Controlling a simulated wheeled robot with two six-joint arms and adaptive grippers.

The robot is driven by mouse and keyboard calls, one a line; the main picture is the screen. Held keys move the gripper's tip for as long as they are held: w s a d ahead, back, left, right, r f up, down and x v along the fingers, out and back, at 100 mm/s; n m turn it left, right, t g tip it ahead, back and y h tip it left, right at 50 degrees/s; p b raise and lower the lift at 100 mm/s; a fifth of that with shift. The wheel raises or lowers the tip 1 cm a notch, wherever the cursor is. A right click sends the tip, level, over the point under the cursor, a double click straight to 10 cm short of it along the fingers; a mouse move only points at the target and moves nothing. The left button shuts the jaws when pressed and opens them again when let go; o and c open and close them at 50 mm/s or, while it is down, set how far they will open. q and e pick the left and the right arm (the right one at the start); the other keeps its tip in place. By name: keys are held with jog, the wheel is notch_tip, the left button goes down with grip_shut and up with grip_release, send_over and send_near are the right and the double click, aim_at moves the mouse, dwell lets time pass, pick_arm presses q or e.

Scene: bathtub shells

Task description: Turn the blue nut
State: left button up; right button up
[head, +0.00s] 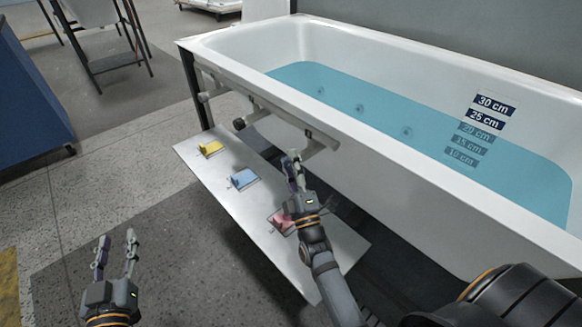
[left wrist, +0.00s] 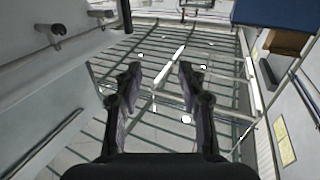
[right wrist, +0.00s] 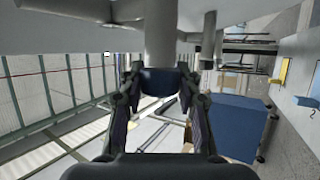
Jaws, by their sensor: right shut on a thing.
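The blue nut (right wrist: 160,82) shows in the right wrist view as a dark blue band at the lower end of a pale pipe (right wrist: 160,35) under the bathtub. My right gripper (right wrist: 160,88) has its fingers on both sides of the nut and is shut on it. In the head view my right gripper (head: 293,172) is at the nearest pipe end, and its fingers mostly hide the nut. My left gripper (head: 117,252) is open and empty over the floor at the lower left. Its spread fingers also show in the left wrist view (left wrist: 160,82).
A white bathtub (head: 230,45) holds blue water (head: 350,100) with depth labels. Below the pipes, a pale board (head: 235,205) carries a yellow piece (head: 210,148), a blue piece (head: 243,178) and a red piece (head: 280,220).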

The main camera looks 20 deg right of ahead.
jog(key=shift+f+m+t+h+b, duration=0.1)
jog(key=shift+m+t+h+b, duration=0.2)
jog(key=shift+m+t+b, duration=0.25)
pick_arm(q)
jog(key=s+r+m+t+h, duration=0.1)
jog(key=s+r+t, duration=0.2)
jog(key=r+t, duration=0.4)
jog(key=shift+r, duration=4.3)
pick_arm(e)
jog(key=o, duration=1.2)
